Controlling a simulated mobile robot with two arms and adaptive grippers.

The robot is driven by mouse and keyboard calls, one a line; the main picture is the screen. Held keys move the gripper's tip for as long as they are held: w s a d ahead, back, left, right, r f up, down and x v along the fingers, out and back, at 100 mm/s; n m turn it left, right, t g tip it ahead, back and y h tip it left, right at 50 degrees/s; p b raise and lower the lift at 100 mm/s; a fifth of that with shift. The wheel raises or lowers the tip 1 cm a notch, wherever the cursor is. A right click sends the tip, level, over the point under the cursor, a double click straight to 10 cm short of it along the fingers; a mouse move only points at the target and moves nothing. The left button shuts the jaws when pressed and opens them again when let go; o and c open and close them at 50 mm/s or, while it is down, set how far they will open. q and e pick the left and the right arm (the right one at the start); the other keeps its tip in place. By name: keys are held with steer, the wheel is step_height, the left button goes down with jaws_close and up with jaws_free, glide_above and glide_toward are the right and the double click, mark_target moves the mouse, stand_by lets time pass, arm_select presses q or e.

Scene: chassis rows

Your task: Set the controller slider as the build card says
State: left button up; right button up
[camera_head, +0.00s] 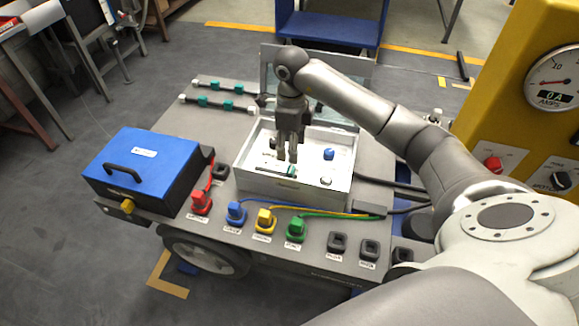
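The controller is an open white box (263,186) on the grey chassis, with its lid (268,72) raised at the back. Inside it are a small green slider handle (291,171) near the front, a blue knob (328,154) and a pale round button (326,181). My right gripper (287,159) points down over the left part of the box, just above and behind the green handle. Its fingers look close together, and whether they touch anything is unclear. It hides part of the panel. I cannot make out a build card. My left gripper is out of view.
A blue case (140,165) stands on the chassis at left. Red, blue, yellow and green plugs (295,230) line the front edge, with cables running right. Two rods with green clips (215,104) lie at the back left. A yellow gauge panel (510,100) stands at right.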

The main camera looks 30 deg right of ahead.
mark_target(291, 168)
step_height(291, 168, down, 10)
steer(key=shift+r, duration=0.2)
jaws_close()
stand_by(0.4)
